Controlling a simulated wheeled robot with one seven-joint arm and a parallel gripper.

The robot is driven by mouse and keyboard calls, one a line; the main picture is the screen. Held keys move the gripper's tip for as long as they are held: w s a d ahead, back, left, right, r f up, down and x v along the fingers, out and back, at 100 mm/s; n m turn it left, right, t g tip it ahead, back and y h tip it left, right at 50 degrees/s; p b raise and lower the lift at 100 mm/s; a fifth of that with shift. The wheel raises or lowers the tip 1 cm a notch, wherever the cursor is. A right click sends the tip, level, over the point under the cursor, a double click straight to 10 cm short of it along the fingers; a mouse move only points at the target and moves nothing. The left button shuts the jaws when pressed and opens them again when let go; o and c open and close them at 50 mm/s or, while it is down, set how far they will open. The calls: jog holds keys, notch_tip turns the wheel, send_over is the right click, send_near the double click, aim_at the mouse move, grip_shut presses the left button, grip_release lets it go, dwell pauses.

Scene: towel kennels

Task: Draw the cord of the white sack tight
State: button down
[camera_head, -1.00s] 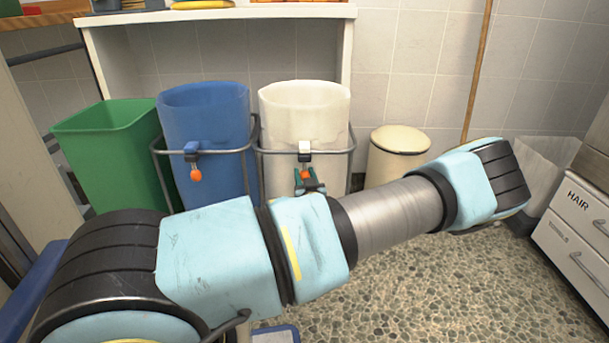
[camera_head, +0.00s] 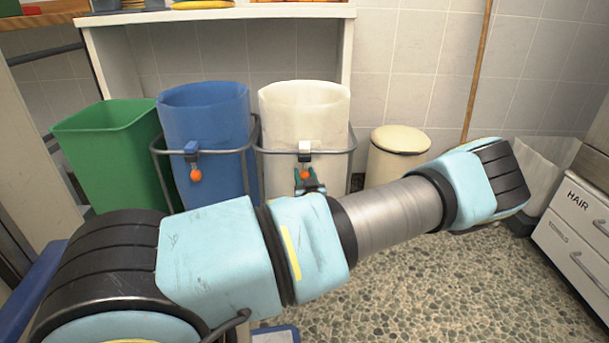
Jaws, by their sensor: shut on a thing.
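The white sack (camera_head: 303,115) hangs open-mouthed in a grey metal ring stand, right of the blue sack. A white cord lock (camera_head: 304,148) sits at the front of its rim. An orange ball (camera_head: 305,174) hangs just below the lock, on the cord's end. My gripper (camera_head: 306,178) is at this ball, below the lock, with its dark green fingers shut on it. The rest of my gripper is mostly hidden behind my arm. The cord itself is too small to make out.
A blue sack (camera_head: 205,135) with its own blue lock and orange ball (camera_head: 196,175) hangs to the left. A green bin (camera_head: 110,150) stands further left, a cream lidded bin (camera_head: 397,155) to the right. Drawers marked HAIR (camera_head: 575,225) stand far right. Speckled floor is open at lower right.

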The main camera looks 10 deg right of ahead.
notch_tip(320, 180, down, 10)
jog(key=b, duration=0.4)
jog(key=shift+r+b, duration=0.2)
jog(key=shift+b, duration=0.1)
jog(key=c, duration=0.5)
grip_release()
jog(key=s+p, duration=0.3)
jog(key=s, duration=0.7)
jog(key=shift+s+a, duration=0.2)
jog(key=shift+s, duration=0.2)
